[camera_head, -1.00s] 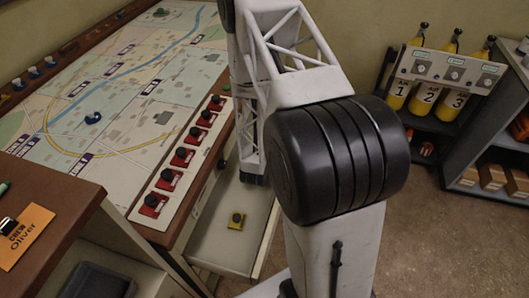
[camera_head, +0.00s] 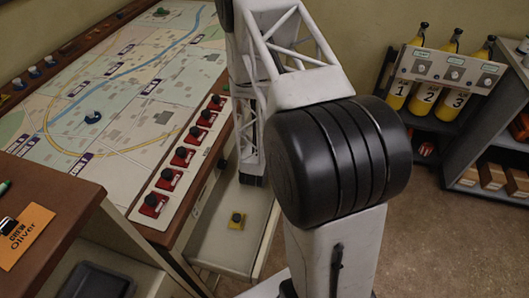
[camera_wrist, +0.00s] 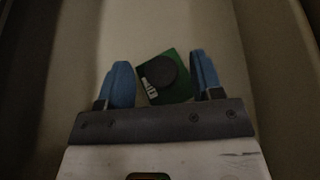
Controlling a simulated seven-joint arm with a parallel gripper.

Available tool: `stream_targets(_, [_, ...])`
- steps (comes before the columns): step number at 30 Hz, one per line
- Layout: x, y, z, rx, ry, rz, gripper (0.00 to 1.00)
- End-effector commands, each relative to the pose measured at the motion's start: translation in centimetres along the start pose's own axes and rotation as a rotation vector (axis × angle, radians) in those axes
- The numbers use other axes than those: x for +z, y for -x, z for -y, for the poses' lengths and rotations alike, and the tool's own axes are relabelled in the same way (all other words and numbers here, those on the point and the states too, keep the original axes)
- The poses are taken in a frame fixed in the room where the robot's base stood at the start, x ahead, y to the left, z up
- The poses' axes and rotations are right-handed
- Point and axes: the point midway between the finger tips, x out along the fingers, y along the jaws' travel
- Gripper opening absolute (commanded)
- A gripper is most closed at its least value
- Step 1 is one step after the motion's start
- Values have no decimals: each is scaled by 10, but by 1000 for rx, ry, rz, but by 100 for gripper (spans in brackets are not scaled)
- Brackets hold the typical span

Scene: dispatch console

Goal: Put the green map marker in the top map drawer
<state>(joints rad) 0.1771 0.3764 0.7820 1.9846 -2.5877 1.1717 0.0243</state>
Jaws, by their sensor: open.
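The green map marker (camera_wrist: 162,74) is a small green square with a black round knob and a white label. In the wrist view it lies, turned at an angle, on the pale floor of the open map drawer (camera_head: 214,250). The drawer also shows in the wrist view (camera_wrist: 190,24).
Several red markers (camera_head: 183,156) line the map table's (camera_head: 120,85) edge above. A brown desk (camera_head: 60,220) stands at left, and yellow cylinders (camera_head: 425,95) at the back right.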

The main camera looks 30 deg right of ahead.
Motion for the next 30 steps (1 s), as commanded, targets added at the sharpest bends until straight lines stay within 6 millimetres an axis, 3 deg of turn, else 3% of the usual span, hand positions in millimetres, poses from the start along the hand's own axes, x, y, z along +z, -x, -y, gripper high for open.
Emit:
stream_targets(21, [0,89,0,1,1,1,60])
stream_targets(30, [0,109,0,0,0,0,60])
